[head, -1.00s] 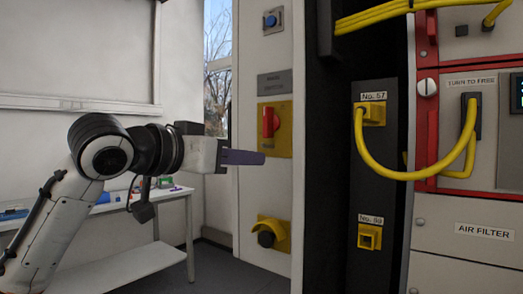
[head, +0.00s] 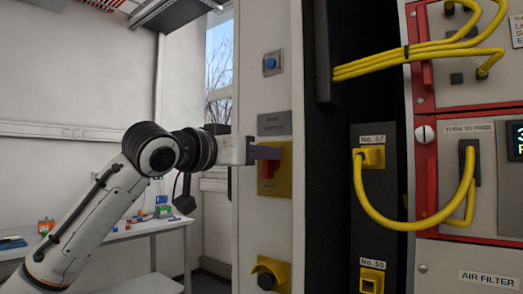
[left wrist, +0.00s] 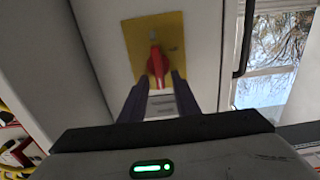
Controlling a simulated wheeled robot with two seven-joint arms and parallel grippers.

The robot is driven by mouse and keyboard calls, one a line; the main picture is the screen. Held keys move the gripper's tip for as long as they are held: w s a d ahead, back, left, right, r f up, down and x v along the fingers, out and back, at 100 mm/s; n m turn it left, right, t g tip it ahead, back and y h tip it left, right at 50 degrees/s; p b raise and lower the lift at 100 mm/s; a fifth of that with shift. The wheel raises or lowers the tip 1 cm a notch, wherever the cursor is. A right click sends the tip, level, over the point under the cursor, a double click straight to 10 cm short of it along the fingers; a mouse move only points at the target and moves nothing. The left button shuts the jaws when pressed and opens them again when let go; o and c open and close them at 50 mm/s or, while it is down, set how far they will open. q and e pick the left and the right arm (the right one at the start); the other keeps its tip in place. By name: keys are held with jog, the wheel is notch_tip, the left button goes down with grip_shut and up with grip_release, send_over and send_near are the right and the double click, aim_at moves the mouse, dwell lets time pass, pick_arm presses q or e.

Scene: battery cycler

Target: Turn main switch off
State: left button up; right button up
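The main switch is a red handle (head: 267,168) on a yellow plate (head: 285,172) on the light cabinet panel. In the left wrist view the red handle (left wrist: 156,66) points along the plate (left wrist: 170,30), toward the gripper. My left gripper (head: 265,152) is at the top of the handle in the head view and hides part of it. In the left wrist view its two purple fingers (left wrist: 158,88) are apart, one on each side of the handle's near end. I cannot tell whether they touch it. My right gripper is not in view.
A grey label plate (head: 274,124) and a blue button (head: 271,63) are above the switch. A yellow-shrouded black knob (head: 268,277) is below it. Yellow cables (head: 425,222) hang at the right. A white table (head: 130,235) with small items stands at the left.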

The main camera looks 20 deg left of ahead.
pick_arm(q)
jog(key=shift+w, duration=0.15)
grip_shut()
